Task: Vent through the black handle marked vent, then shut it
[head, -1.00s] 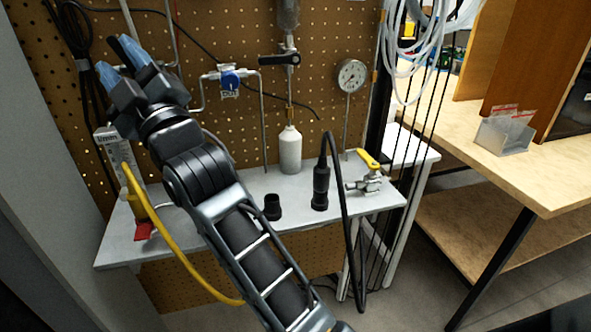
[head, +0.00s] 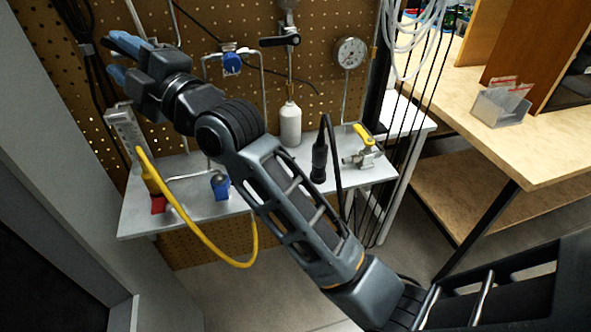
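The black handle (head: 280,41) lies roughly level across a vertical metal tube on the pegboard, above a white bottle (head: 290,124). I cannot read any vent marking on it. My gripper (head: 118,59) is at the upper left, in front of the pegboard and well left of the black handle. Its two blue-tipped fingers are apart, with nothing visible between them. A blue-handled valve (head: 232,63) sits on the piping between my gripper and the black handle.
A pressure gauge (head: 350,53) is right of the black handle. A yellow-handled valve (head: 365,135), a black cylinder (head: 319,160) and a blue-topped fitting (head: 220,185) stand on the grey shelf (head: 140,220). A yellow hose (head: 190,225) loops below my arm. Dark cords hang at right.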

